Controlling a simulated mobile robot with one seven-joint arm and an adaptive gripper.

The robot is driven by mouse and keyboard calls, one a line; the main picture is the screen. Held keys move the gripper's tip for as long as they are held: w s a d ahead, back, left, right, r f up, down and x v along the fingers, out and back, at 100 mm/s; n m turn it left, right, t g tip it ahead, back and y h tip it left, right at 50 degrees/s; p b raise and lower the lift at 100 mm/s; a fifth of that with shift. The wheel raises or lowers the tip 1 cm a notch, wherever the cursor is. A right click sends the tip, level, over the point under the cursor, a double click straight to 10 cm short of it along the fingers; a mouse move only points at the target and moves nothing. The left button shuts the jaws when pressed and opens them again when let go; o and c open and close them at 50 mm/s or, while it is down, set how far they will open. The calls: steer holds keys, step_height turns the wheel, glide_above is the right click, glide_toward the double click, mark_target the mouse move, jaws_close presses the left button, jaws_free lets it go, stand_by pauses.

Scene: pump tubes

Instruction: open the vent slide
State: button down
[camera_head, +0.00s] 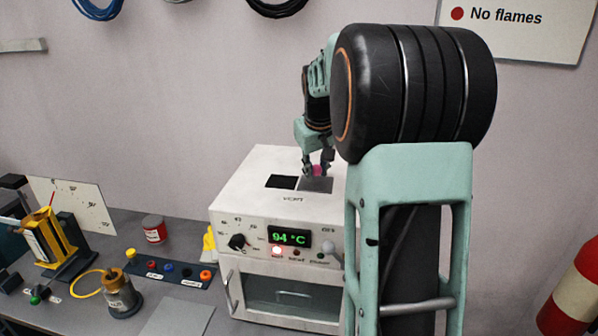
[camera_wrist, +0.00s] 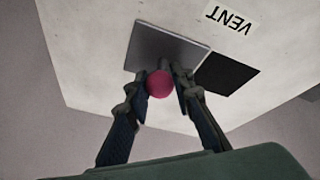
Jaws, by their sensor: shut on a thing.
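The vent slide is a grey metal plate (camera_head: 317,185) on top of the white oven (camera_head: 240,200), beside a dark vent opening (camera_head: 281,182). In the wrist view the slide (camera_wrist: 160,48) lies next to the dark opening (camera_wrist: 228,74), under the VENT label (camera_wrist: 231,18). A pink-red round knob (camera_wrist: 160,84) stands on the slide. My gripper (camera_head: 318,168) is over the oven top, with its fingers shut on the knob; the fingers (camera_wrist: 163,78) flank it in the wrist view. The slide leaves the dark opening uncovered.
The oven front has a lit 94 °C display (camera_head: 290,238), a dial (camera_head: 238,241) and a glass door. My arm hides the oven's right side. A fire extinguisher (camera_head: 575,290) is at right.

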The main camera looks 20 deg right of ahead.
steer(key=shift+s+d, duration=0.1)
steer(key=shift+d, duration=0.1)
steer(key=c, duration=1.7)
jaws_free()
steer(key=shift+s+d, duration=0.1)
steer(key=v, duration=1.2)
steer(key=shift+r, duration=0.1)
